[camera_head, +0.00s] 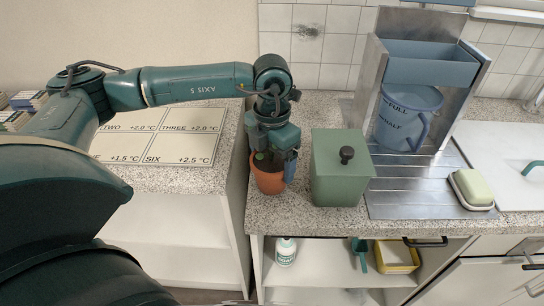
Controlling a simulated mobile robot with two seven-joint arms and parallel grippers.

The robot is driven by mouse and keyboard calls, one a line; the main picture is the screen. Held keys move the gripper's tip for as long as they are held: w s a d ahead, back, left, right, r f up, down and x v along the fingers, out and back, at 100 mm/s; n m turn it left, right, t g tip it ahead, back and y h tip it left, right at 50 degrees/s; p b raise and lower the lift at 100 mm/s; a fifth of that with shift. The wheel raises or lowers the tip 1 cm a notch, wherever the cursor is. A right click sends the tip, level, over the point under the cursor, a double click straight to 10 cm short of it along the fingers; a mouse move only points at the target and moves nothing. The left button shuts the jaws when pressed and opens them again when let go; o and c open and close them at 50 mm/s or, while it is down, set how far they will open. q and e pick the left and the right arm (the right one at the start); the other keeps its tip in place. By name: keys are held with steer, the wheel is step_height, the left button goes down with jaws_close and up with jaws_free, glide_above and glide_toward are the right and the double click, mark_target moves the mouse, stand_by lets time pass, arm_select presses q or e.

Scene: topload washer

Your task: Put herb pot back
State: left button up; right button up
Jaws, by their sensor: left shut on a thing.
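The herb pot (268,181) is a small terracotta pot with a little green foliage at its top. It is at the front left part of the speckled counter, left of a green box. My left gripper (274,156) points down over it and is shut on it; the fingers cover much of the plant and the rim. The pot looks upright. I cannot tell whether its base touches the counter. My right gripper is not in view.
A green lidded box (340,172) stands close right of the pot. A blue pitcher (405,118) stands in a metal dispenser, and a soap dish (471,189) is further right. A board with printed squares (170,130) lies left. The counter behind the pot (318,108) is clear.

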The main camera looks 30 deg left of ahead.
mark_target(272, 159)
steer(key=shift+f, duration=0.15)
arm_select(q)
steer(key=shift+f, duration=0.15)
steer(key=o, duration=1.4)
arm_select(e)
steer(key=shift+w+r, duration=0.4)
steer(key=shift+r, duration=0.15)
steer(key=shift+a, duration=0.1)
arm_select(q)
step_height(272, 159, up, 12)
steer(key=b, duration=0.1)
steer(key=shift+r, duration=0.2)
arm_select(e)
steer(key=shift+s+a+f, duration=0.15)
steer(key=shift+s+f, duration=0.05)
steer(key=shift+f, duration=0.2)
